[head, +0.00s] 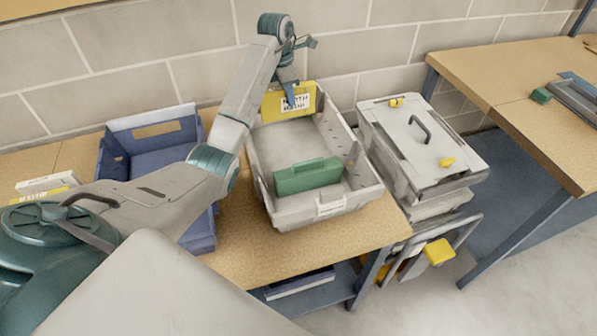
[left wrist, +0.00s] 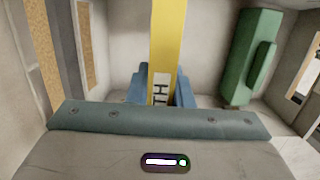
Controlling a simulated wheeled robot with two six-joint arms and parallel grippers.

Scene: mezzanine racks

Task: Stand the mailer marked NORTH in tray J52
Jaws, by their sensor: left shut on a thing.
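The yellow mailer (head: 272,107) carries a white label whose top line looks like NORTH. It is upright at the back end of the grey tray (head: 325,210). My left gripper (head: 290,93) reaches in from above and is shut on the mailer. In the left wrist view the mailer (left wrist: 167,40) shows edge-on between the blue fingers (left wrist: 160,90). I cannot tell whether its lower edge touches the tray floor. The tray's front tag is too small to read, so J52 is not confirmed. My right gripper is out of view.
A green case (head: 308,177) stands in the front of the grey tray; the floor between it and the mailer is clear. A blue tray (head: 112,160) is on the left. A grey lidded box (head: 395,135) stands close on the right. A brick wall is behind.

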